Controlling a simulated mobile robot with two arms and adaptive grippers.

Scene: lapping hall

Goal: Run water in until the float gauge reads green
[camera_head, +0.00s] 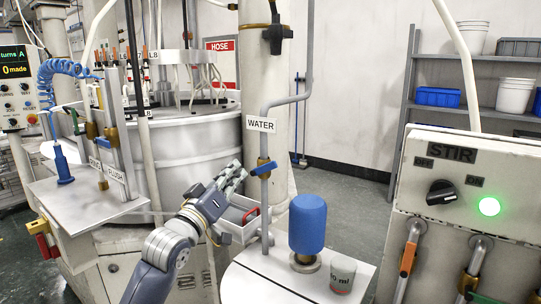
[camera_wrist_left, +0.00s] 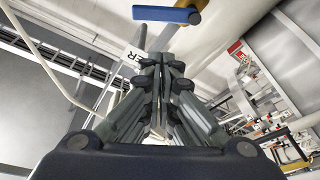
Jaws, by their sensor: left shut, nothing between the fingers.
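The WATER sign (camera_head: 261,124) hangs on a grey pipe (camera_head: 265,205). Below the sign, a valve with a blue lever (camera_head: 264,168) sits on this pipe. The lever also shows at the top of the left wrist view (camera_wrist_left: 167,14), lying crosswise beyond the fingertips. My left gripper (camera_head: 237,168) is shut and empty, just left of the lever, with a small gap to it in the wrist view (camera_wrist_left: 164,62). I cannot make out a float gauge in either view. My right gripper is not in view.
A large white drum (camera_head: 190,150) stands behind my left arm. A small grey tray with a red handle (camera_head: 249,215) is beside the gripper. A blue cylinder (camera_head: 307,224) and a marked cup (camera_head: 343,274) stand on a bench. The STIR panel (camera_head: 465,165) has a lit green lamp (camera_head: 489,206).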

